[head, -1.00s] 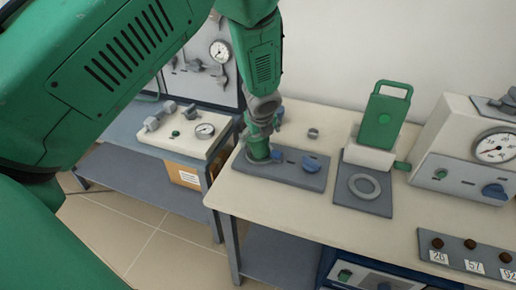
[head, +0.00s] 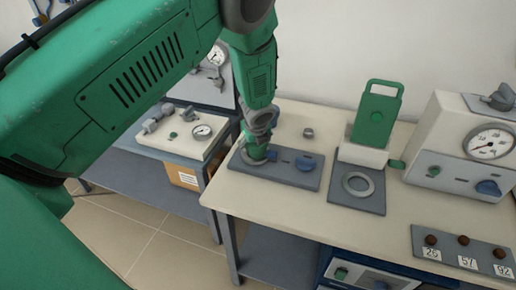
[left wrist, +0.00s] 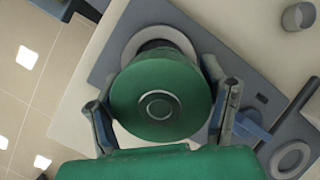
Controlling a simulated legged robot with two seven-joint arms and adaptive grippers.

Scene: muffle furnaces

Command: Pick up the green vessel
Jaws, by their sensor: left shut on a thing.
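The green vessel (left wrist: 160,97) shows in the left wrist view as a round green lid with a ring at its centre. My left gripper (left wrist: 162,128) has one finger on each side of it and is shut on it. In the head view the vessel (head: 254,155) is small and partly hidden by my left gripper (head: 258,145). It is over the ring-shaped seat at the left end of a grey plate (head: 283,171). I cannot tell whether it touches the seat. My right gripper is not in view.
A blue knob (head: 306,162) is on the same plate. To the right stand a green handled panel on a white block (head: 363,155), a grey plate with an empty ring (head: 358,184) and a gauge box (head: 455,150). A small grey cup (head: 308,132) sits behind. Numbered buttons are at the front right.

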